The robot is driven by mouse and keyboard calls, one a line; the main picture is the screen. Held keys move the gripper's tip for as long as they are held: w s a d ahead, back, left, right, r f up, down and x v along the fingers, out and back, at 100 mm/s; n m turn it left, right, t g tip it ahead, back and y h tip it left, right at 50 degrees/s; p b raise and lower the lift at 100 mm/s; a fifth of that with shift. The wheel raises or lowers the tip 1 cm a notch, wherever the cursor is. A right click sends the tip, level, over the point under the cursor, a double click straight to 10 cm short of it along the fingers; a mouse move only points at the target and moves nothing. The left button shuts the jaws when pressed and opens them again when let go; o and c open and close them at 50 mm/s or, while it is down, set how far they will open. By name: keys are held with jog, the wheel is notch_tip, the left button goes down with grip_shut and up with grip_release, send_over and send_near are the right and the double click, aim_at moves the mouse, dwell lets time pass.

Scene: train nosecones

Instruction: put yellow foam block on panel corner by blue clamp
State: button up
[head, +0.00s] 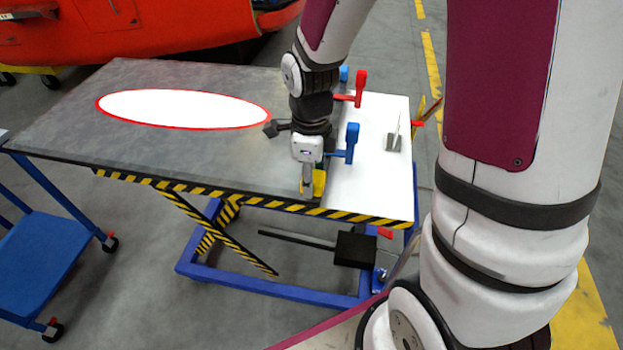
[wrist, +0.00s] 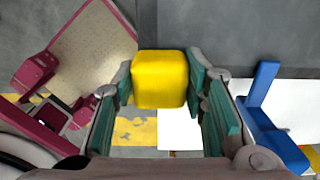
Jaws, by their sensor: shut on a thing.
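The yellow foam block (wrist: 160,80) is held between the teal pads of my gripper (wrist: 160,95) in the wrist view. In the head view my gripper (head: 308,188) is at the near right corner of the grey panel (head: 215,170), and part of the yellow block (head: 319,183) shows beside the fingers. The blue clamp (head: 351,143) stands just right of and behind the gripper; it is right of the block in the wrist view (wrist: 263,85). The block overlaps the panel's corner (wrist: 260,30) in the wrist view. Whether it touches the panel is unclear.
A red clamp (head: 360,88) stands farther back on the panel's right edge. The white tabletop (head: 385,185) right of the panel holds a small grey bracket (head: 394,139). A white oval with a red rim (head: 180,109) lies on the panel. A blue cart (head: 45,255) is at left.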

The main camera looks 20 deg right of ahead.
jog(key=shift+f, duration=0.7)
jog(key=shift+f, duration=0.15)
jog(key=o, duration=0.9)
jog(key=shift+o, duration=0.2)
